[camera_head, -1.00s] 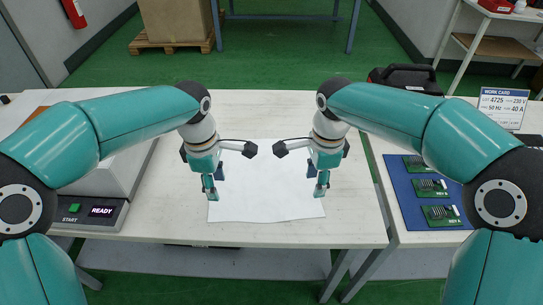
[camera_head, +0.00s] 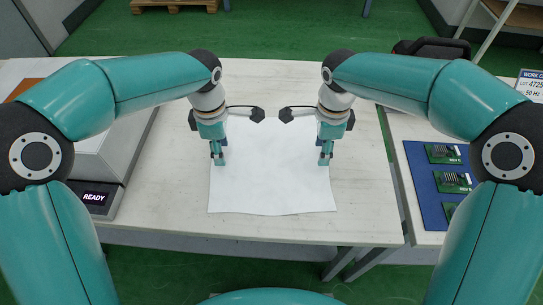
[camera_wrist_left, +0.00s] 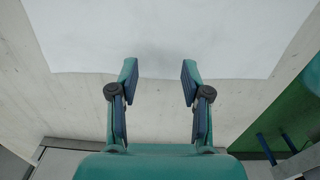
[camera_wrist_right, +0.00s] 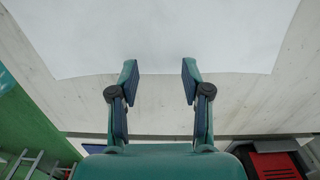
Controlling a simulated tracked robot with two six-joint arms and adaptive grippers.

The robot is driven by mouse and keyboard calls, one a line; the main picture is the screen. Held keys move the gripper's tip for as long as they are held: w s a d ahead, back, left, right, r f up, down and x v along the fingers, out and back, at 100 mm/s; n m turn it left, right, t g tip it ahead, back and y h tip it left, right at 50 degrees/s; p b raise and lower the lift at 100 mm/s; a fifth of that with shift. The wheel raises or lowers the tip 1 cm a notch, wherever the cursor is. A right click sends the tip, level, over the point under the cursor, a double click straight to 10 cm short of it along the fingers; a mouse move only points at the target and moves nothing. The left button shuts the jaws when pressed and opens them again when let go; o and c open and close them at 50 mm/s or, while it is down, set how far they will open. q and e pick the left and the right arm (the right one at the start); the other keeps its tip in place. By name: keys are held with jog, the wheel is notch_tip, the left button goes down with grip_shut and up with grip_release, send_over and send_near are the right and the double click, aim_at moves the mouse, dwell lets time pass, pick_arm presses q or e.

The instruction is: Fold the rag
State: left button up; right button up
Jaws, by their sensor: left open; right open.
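The rag (camera_head: 272,185) is a white sheet lying flat and unfolded on the pale table. My left gripper (camera_head: 219,160) points down over its left edge, about midway along that side. My right gripper (camera_head: 325,158) is likewise over its right edge. Both are open with nothing between the fingers. In the left wrist view, the rag (camera_wrist_left: 160,35) fills the top and its edge runs by the open fingertips (camera_wrist_left: 158,75). The right wrist view shows the same of the rag (camera_wrist_right: 160,35) and fingertips (camera_wrist_right: 158,75). I cannot tell whether the fingertips touch it.
A grey device (camera_head: 115,150) with a READY display stands at the table's left. On a separate table at the right lies a blue mat (camera_head: 425,195) with green circuit boards. A black case (camera_head: 432,48) is behind it. The tabletop (camera_head: 365,190) around the rag is bare.

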pick_arm(q)
jog(key=shift+f, duration=0.55)
pick_arm(e)
jog(key=shift+f, duration=0.55)
pick_arm(q)
jog(key=shift+f, duration=0.1)
pick_arm(e)
jog(key=shift+s+f, duration=0.1)
pick_arm(q)
jog(key=shift+f+b, duration=0.15)
jog(key=shift+b, duration=0.15)
pick_arm(e)
jog(key=shift+f, duration=0.15)
pick_arm(q)
jog(key=shift+s, duration=0.1)
jog(key=shift+c, duration=0.5)
pick_arm(e)
jog(key=shift+c, duration=0.5)
pick_arm(q)
grip_shut()
pick_arm(e)
grip_shut()
jog(key=shift+s, duration=0.1)
